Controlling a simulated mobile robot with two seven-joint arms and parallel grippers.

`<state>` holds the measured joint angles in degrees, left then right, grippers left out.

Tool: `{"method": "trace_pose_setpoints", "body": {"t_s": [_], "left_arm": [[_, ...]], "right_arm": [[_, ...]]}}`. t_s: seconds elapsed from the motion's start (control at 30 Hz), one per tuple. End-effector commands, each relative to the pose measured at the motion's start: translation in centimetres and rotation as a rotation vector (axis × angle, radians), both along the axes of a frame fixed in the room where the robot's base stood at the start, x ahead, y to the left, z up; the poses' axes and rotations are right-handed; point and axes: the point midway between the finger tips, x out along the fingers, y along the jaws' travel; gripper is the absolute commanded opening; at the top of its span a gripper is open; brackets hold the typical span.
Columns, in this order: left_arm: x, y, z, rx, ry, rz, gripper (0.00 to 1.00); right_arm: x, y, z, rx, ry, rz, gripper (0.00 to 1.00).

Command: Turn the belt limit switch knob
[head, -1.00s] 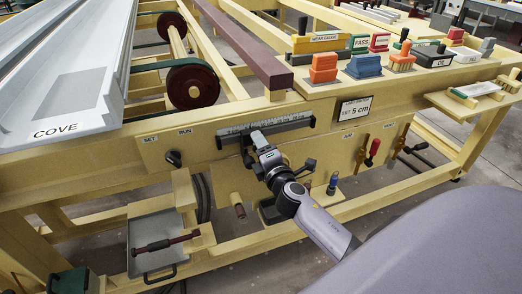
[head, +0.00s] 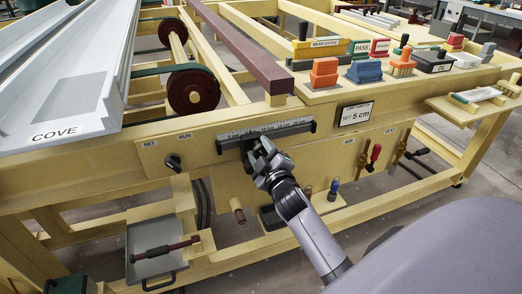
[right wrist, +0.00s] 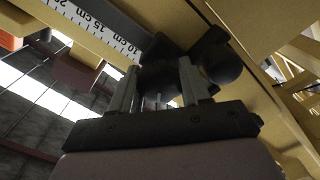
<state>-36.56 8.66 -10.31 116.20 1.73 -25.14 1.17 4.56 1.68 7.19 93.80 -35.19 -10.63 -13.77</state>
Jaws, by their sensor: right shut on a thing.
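A black knob (head: 172,162) sits on the beige panel between the SET and RUN labels. To its right is a centimetre scale (head: 285,127) with black end caps; the scale also shows in the right wrist view (right wrist: 100,30). My right gripper (head: 258,155) is at the scale's left part, over its dark slider. In the right wrist view my right gripper (right wrist: 158,90) is shut on a dark rounded part (right wrist: 158,78) just below the scale. A round black knob (right wrist: 222,65) is right of the fingers; I cannot tell which knob it is. My left gripper is out of view.
A sign (head: 356,114) reads "SET 5 cm". Coloured stamps and blocks (head: 364,71) stand on the ledge above. Red-handled and blue-tipped tools (head: 374,155) are at the panel's right. A metal tray (head: 158,250) hangs lower left. The grey COVE trough (head: 75,90) lies upper left.

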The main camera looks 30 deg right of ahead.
Motion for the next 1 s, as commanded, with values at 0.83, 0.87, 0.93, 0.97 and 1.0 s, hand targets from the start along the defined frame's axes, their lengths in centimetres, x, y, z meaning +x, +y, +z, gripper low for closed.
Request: {"method": "trace_pose_setpoints", "body": {"t_s": [0.83,0.87,0.93,0.97,1.0], "left_arm": [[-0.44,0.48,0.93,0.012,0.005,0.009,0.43],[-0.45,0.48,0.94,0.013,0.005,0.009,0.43],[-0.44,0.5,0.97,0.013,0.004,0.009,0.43],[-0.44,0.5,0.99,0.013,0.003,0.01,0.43],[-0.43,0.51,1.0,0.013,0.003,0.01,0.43]], "right_arm": [[-0.07,-0.38,0.19,0.532,-0.129,-0.007,0.16],[-0.07,-0.39,0.2,0.537,-0.13,-0.007,0.16],[-0.07,-0.41,0.22,0.545,-0.133,-0.006,0.16],[-0.07,-0.42,0.23,0.547,-0.134,-0.006,0.16],[-0.06,-0.43,0.24,0.55,-0.134,-0.006,0.16]]}}
